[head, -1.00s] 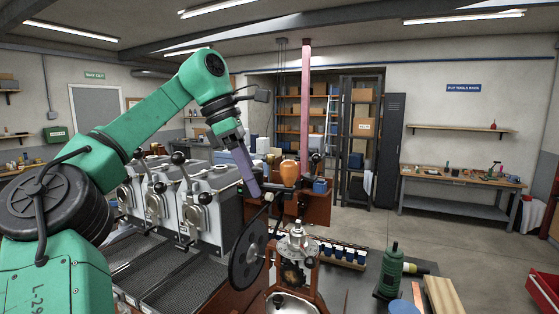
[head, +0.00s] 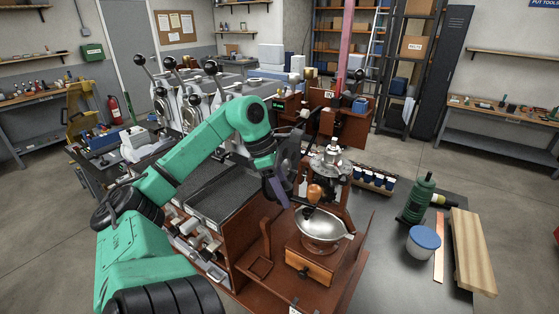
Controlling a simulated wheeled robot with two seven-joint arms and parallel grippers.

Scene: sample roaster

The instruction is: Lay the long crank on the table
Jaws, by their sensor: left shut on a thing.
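My left gripper (head: 284,201) points down, with its purple fingers in front of the sample roaster (head: 331,168). It is shut on the long crank, whose dark bar is partly hidden by the fingers. The crank's orange wooden knob (head: 315,193) shows to the right of the fingertips, above the round metal pan (head: 322,228). I cannot tell whether the crank touches the roaster. The dark grey table (head: 385,268) has a bare stretch right of the roaster. My right gripper is not in view.
A rack of small blue-and-white containers (head: 373,178) stands behind. Grey machines with levers (head: 205,105) are at the back left.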

